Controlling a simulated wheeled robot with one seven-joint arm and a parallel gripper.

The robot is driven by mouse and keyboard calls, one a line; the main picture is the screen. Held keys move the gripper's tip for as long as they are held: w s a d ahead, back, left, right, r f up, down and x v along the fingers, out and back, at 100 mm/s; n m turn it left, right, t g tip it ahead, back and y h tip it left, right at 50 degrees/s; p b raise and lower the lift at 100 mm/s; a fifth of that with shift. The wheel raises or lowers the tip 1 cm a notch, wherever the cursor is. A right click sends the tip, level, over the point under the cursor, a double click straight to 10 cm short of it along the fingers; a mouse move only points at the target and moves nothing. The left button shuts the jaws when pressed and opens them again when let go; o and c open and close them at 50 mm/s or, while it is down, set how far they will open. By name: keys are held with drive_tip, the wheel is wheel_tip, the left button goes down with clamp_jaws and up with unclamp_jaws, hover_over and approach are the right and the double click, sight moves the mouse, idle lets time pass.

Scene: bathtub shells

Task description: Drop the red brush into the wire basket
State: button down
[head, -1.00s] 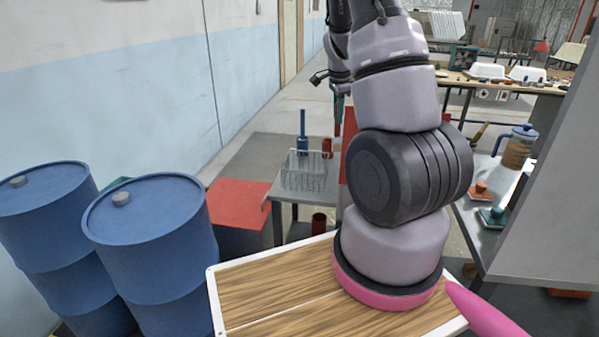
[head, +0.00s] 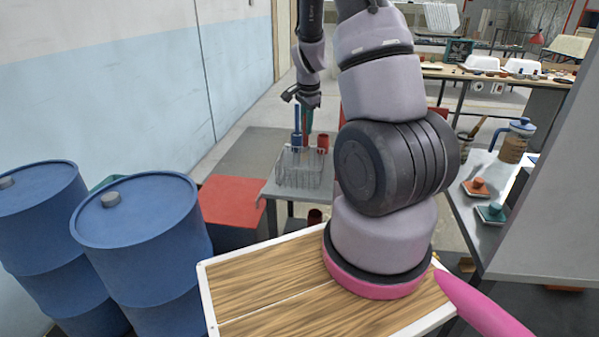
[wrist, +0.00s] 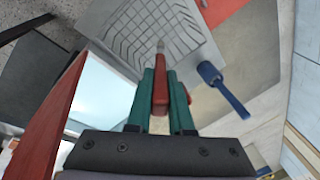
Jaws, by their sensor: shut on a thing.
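My gripper (wrist: 161,88) is shut on the red brush (wrist: 160,97), which sits between its teal fingers in the wrist view. The brush's pale tip points towards the wire basket (wrist: 150,30), lying ahead in that view. In the head view the basket (head: 300,172) stands on a grey table, and my gripper (head: 308,120) hangs above and behind it. The brush is small there and partly hidden. Brush and basket look apart; I cannot tell the exact height between them.
A blue-handled tool (head: 297,128) stands close by the basket; it also shows right of the basket in the wrist view (wrist: 222,88). A red cup (head: 322,143) stands behind the basket. A red panel (wrist: 48,118) is close on the left in the wrist view. Blue barrels (head: 140,235) stand left.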

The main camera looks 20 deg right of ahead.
drive_tip(key=shift+f, duration=0.1)
drive_tip(key=c, duration=0.7)
unclamp_jaws()
drive_tip(key=shift+c, duration=0.2)
drive_tip(key=d+v, duration=0.1)
drive_tip(key=v, duration=0.9)
drive_tip(key=shift+a+r, duration=0.4)
drive_tip(key=shift+a, duration=0.1)
drive_tip(key=shift+s, duration=0.2)
drive_tip(key=s+a+r+n+t+y, duration=0.1)
drive_tip(key=s+a+r+n, duration=0.3)
drive_tip(key=r, duration=0.3)
drive_tip(key=s+a+r+n+t+y, duration=0.1)
drive_tip(key=s+a+r, duration=0.3)
drive_tip(key=s+r, duration=0.15)
drive_tip(key=s+a+r+n+t, duration=0.1)
drive_tip(key=s+a+r+n, duration=0.1)
drive_tip(key=s, duration=0.2)
drive_tip(key=s+a+r+n, duration=0.2)
drive_tip(key=s, duration=0.3)
drive_tip(key=s+a+r+n+t+y, duration=0.1)
drive_tip(key=s+a+r+n, duration=0.1)
drive_tip(key=s+r, duration=0.1)
drive_tip(key=shift+s+n+t, duration=0.3)
drive_tip(key=shift+s, duration=0.45)
